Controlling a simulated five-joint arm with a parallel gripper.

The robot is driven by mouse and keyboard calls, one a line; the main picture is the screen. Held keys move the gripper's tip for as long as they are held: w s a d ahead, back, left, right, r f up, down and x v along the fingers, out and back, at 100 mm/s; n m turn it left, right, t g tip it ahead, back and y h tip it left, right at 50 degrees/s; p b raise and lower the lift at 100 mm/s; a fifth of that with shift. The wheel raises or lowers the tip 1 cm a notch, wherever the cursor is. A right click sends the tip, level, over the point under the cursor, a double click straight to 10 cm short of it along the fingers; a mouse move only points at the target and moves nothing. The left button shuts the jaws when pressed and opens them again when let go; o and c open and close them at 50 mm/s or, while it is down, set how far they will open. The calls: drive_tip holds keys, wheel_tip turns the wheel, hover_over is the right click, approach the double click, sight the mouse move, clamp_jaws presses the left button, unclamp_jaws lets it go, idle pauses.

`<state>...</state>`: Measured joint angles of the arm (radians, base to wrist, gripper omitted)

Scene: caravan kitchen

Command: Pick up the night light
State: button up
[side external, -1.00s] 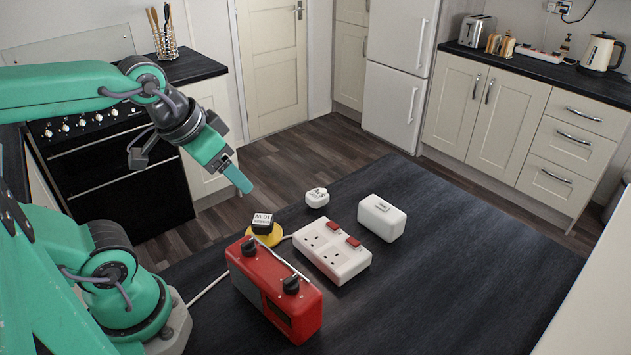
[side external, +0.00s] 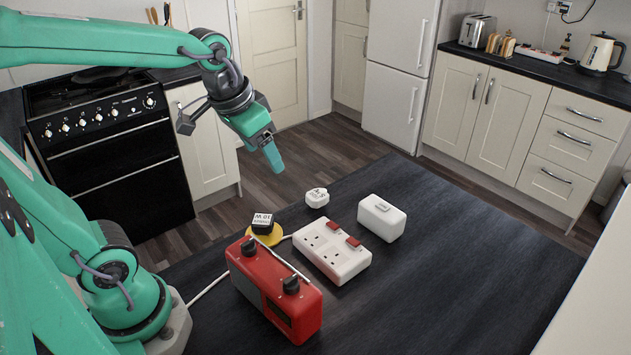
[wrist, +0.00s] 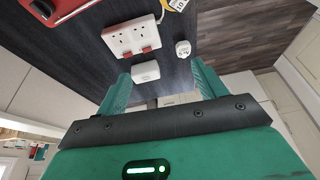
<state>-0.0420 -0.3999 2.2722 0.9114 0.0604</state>
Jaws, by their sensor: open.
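The night light cannot be told for sure. One candidate is a small rounded white plug-in item (side external: 317,198) with dark marks on top, on the dark table behind the socket block; the wrist view shows it too (wrist: 183,48), near the right finger's tip. Another is a white box (side external: 381,217) with a grey patch, to its right, also in the wrist view (wrist: 145,72) between the fingers. A yellow round base (side external: 265,237) carries a dark cube with a white label. My gripper (side external: 274,160) is open and empty, in the air above the table's far left part.
A white double socket block (side external: 332,251) with red switches lies mid-table, close to the candidates. A white cable (side external: 208,288) runs at left. The table's right side (side external: 480,270) is clear.

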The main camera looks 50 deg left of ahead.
drive_tip(key=w+a+f+g, duration=0.25)
drive_tip(key=w+f, duration=0.25)
drive_tip(key=w, duration=0.5)
drive_tip(key=g, duration=0.1)
hover_over(317, 194)
drive_tip(key=shift+m, duration=0.3)
drive_tip(key=f, duration=1)
drive_tip(key=shift+s+d+f, duration=0.2)
drive_tip(key=shift+d, duration=0.1)
drive_tip(key=shift+w+a+f+g, duration=0.1)
drive_tip(key=shift+w+f+g, duration=0.15)
drive_tip(key=shift+f, duration=0.25)
drive_tip(key=shift+a+f, duration=0.15)
drive_tip(key=shift+f, duration=3.75)
drive_tip(key=c, duration=1.1)
drive_tip(key=shift+o, duration=0.2)
drive_tip(key=shift+r, duration=0.15)
